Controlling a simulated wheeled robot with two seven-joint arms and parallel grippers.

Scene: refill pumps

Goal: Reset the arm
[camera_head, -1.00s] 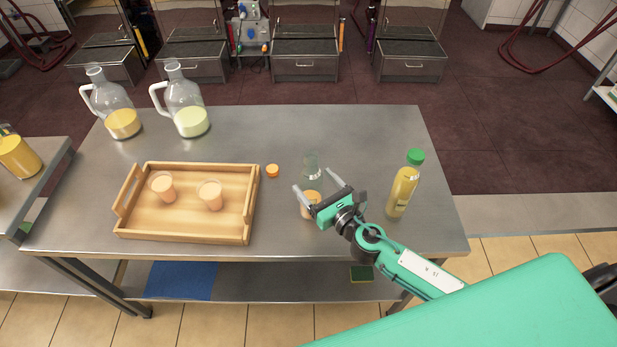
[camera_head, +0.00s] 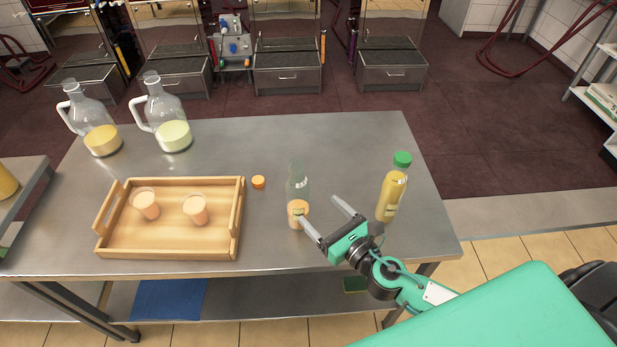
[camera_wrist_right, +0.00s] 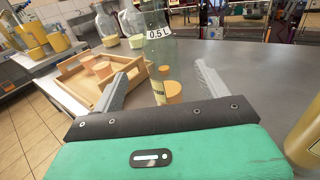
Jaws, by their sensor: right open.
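My right gripper (camera_head: 319,208) is open and empty above the right part of the table. Its two fingers also show in the right wrist view (camera_wrist_right: 160,72). A clear bottle (camera_head: 298,188) with some orange liquid at the bottom stands upright without a cap, just left of and beyond the fingertips. In the wrist view the bottle (camera_wrist_right: 160,50), marked 0.5 L, appears between the fingers. A full yellow bottle (camera_head: 392,191) with a green cap stands right of the gripper. My left gripper is not in view.
A wooden tray (camera_head: 238,217) with two orange cups (camera_head: 195,210) lies on the steel table (camera_head: 270,140). Two glass jugs (camera_head: 172,132) stand at the back left. The table's back right is clear.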

